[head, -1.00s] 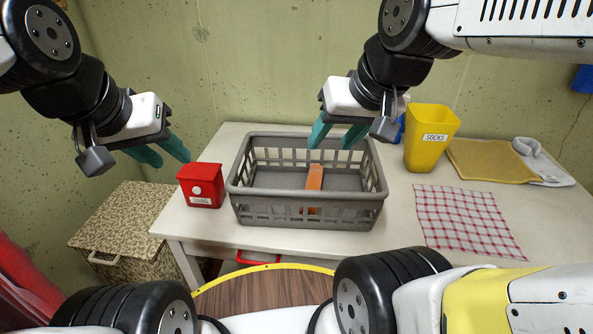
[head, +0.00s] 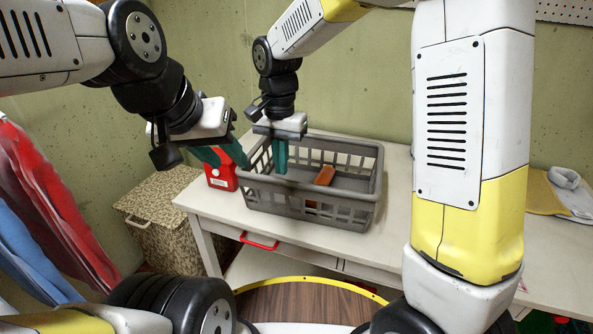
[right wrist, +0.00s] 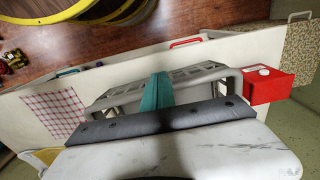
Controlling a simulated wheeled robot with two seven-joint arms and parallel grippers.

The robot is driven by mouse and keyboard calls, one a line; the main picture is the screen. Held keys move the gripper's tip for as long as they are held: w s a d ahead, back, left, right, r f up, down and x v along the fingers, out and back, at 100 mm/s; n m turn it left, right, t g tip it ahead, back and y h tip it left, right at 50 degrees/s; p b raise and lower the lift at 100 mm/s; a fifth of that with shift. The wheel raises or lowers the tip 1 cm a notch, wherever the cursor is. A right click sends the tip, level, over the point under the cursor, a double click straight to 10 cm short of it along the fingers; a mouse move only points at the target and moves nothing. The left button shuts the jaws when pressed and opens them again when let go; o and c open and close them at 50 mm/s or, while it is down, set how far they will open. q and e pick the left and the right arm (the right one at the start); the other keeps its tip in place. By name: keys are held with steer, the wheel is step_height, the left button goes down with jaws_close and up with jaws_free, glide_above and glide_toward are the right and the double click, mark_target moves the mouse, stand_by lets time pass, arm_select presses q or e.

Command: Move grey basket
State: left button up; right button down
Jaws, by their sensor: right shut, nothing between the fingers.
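The grey basket (head: 345,210) stands upright on the white table in the head view, with an orange item (head: 325,175) inside it. It also shows in the right wrist view (right wrist: 205,73). My right gripper (head: 281,168) points down at the basket's left end, its fingers shut together and empty. Its fingertips overlap the basket's inside; I cannot tell whether they touch the wall. The shut fingers show in the right wrist view (right wrist: 157,92). My left gripper (head: 225,156) is open and empty, left of the basket, in front of part of the red box.
The red box (head: 220,177) stands close left of the basket. The table (head: 300,228) has a red drawer handle (head: 259,241). My right arm hides much of the table's right side. A patterned hamper (head: 165,220) stands left. A checked cloth (right wrist: 55,110) lies on the table.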

steer(key=w+d+f, duration=0.1)
steer(key=w+f, duration=0.2)
steer(key=f, duration=0.6)
steer(key=shift+w+d+f, duration=0.15)
steer(key=shift+w+f, duration=0.2)
steer(key=shift+w, duration=0.05)
